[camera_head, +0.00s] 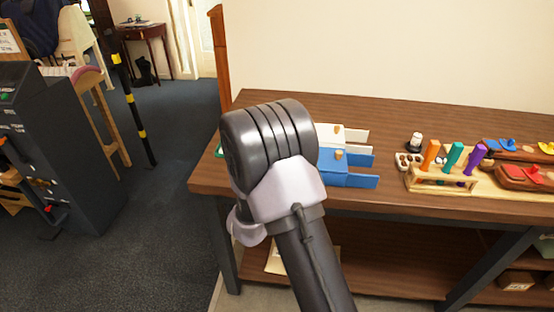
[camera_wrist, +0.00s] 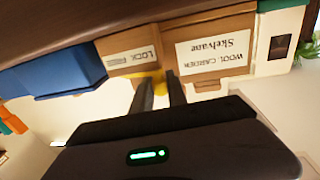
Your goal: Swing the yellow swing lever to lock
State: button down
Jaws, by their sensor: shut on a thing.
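The wrist view is upside down. It shows the wooden wool carder with a "LOCK FREE" label (camera_wrist: 132,60) and a "WOOL CARDER Skelvane" label (camera_wrist: 213,50). The yellow swing lever (camera_wrist: 158,80) shows as a small yellow patch by the "LOCK FREE" label. My gripper (camera_wrist: 160,82) has its two dark fingers around it, shut on it. The fingers hide most of the lever, so I cannot tell its exact angle. In the head view my arm covers the gripper, the lever and the carder.
On the wooden bench (camera_head: 400,110), blue (camera_head: 345,168) and white (camera_head: 345,137) boxes sit right of my arm. Further right are a rack (camera_head: 440,184) with coloured handles, a small white-topped bottle (camera_head: 416,143) and wooden trays. A blue box (camera_wrist: 55,75) is beside the carder.

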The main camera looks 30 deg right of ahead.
dwell(0.5)
jog(key=c, duration=1.3)
grip_release()
jog(key=shift+w, duration=0.1)
jog(key=p+v, duration=0.1)
jog(key=v, duration=1.6)
jog(key=shift+a+p, duration=0.3)
jog(key=shift+p, duration=0.05)
